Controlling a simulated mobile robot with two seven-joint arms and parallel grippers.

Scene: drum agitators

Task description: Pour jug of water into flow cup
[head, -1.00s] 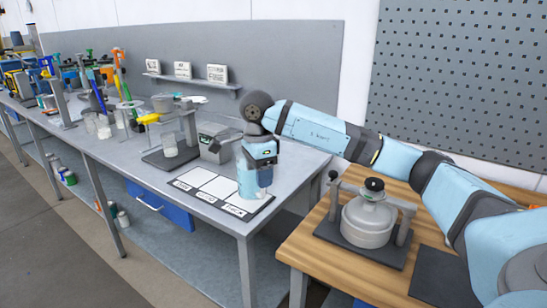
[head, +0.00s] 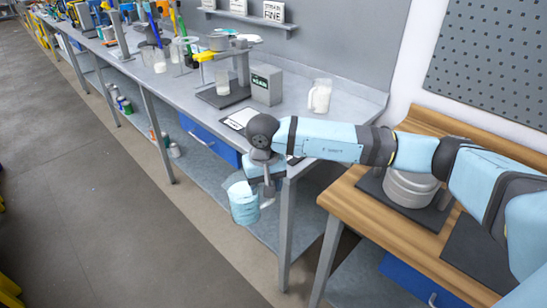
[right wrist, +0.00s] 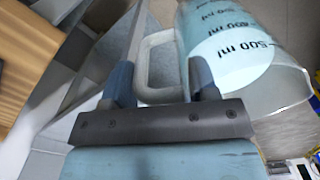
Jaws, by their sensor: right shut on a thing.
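My right gripper (head: 268,188) is shut on the handle of a clear jug (head: 243,204) with pale blue water. It holds the jug in the air, off the front edge of the bench and above the floor. In the right wrist view the gripper (right wrist: 160,82) has its fingers at the handle, and the jug (right wrist: 245,50) shows a 500 ml mark. The jug looks close to upright in the head view. A stand with a metal cup (head: 218,41), probably the flow cup, has a yellow part and a small beaker (head: 222,80) below. My left gripper is not in view.
A labelled mat (head: 238,119) lies at the bench front. A metal pot (head: 410,188) stands on the wooden table (head: 375,225). The floor aisle is clear.

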